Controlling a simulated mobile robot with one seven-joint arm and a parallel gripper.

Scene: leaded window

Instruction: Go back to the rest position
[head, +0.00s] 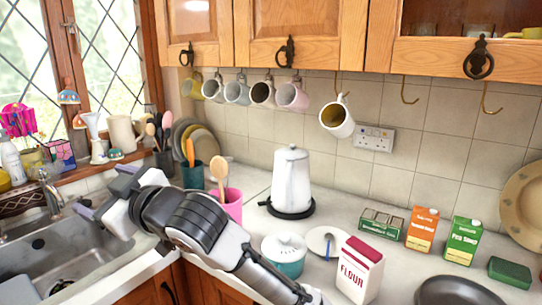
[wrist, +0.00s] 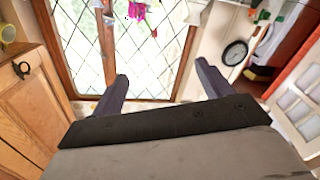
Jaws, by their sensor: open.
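My gripper (head: 100,189) is at the left of the head view, over the sink side of the counter. It points left toward the window, with its two fingers apart and nothing between them. In the wrist view the fingers of my gripper (wrist: 162,72) stand wide apart, with the leaded window (wrist: 128,40) beyond them. My arm reaches in from the bottom of the head view across the counter's front edge. It hides part of the counter and the sink's right side.
A white mug (head: 337,119) hangs tilted from a hook, apart from several other hanging mugs. A pink pot (head: 231,208) with a wooden spoon stands close behind my arm. A kettle (head: 291,180), a lidded pot (head: 284,257) and a flour box (head: 359,272) stand to the right. The sink (head: 45,250) lies left.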

